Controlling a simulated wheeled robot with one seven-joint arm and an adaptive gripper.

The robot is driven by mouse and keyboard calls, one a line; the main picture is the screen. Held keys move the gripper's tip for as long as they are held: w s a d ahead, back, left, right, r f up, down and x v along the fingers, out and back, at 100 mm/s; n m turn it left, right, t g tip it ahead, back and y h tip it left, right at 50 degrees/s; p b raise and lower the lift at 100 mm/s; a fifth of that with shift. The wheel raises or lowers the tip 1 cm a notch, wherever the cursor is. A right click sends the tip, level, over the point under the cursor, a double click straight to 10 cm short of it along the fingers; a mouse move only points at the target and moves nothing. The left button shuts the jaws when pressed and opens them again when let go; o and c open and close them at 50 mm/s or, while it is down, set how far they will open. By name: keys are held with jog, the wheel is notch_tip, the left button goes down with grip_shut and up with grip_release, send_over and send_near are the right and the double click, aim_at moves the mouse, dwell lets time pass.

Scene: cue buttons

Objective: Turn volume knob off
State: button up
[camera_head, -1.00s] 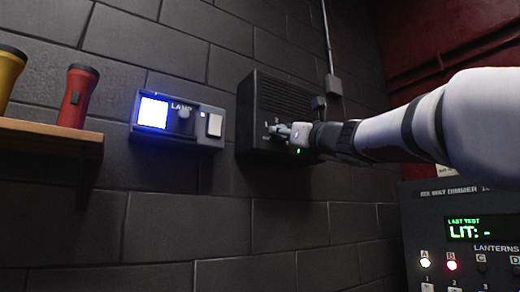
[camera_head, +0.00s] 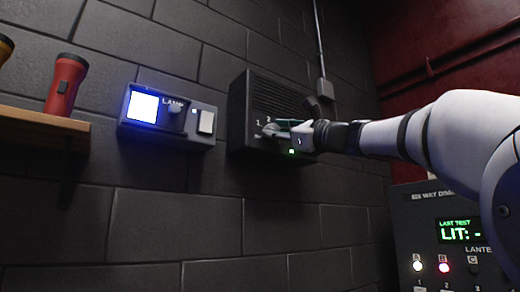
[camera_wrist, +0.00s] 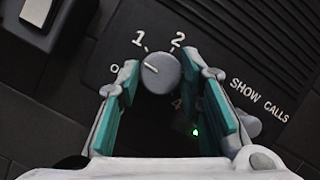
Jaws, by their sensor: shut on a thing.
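The volume knob (camera_wrist: 161,73) is a round grey dial on a dark speaker panel (camera_head: 255,100). In the wrist view its white pointer line aims up and left, between the 0 mark and the 1. The marks 2 and 4 also show; anything between them is hidden. My gripper (camera_wrist: 158,78) has its teal-padded fingers on either side of the knob and is shut on it. In the head view my gripper (camera_head: 278,130) reaches the panel's lower front from the right, and its fingers partly cover the knob.
A lamp unit (camera_head: 150,130) with a lit screen, a small knob and a white switch is left of the speaker. "SHOW CALLS" and another small knob (camera_wrist: 246,124) are beside my right finger. A shelf (camera_head: 40,125) holds torches. A dimmer box (camera_head: 415,225) stands lower right.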

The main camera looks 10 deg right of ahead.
jog(key=n+g, duration=0.1)
jog(key=n, duration=0.1)
jog(key=n+g+y, duration=0.1)
jog(key=n, duration=0.2)
jog(key=shift+d+r, duration=0.15)
jog(key=shift+n+g+y+p, duration=0.6)
jog(key=shift+n+g+p, duration=0.15)
jog(key=shift+n, duration=1.15)
jog(key=o, duration=1.2)
jog(key=shift+c, duration=0.2)
jog(key=v, duration=1.2)
jog(key=shift+w, duration=0.1)
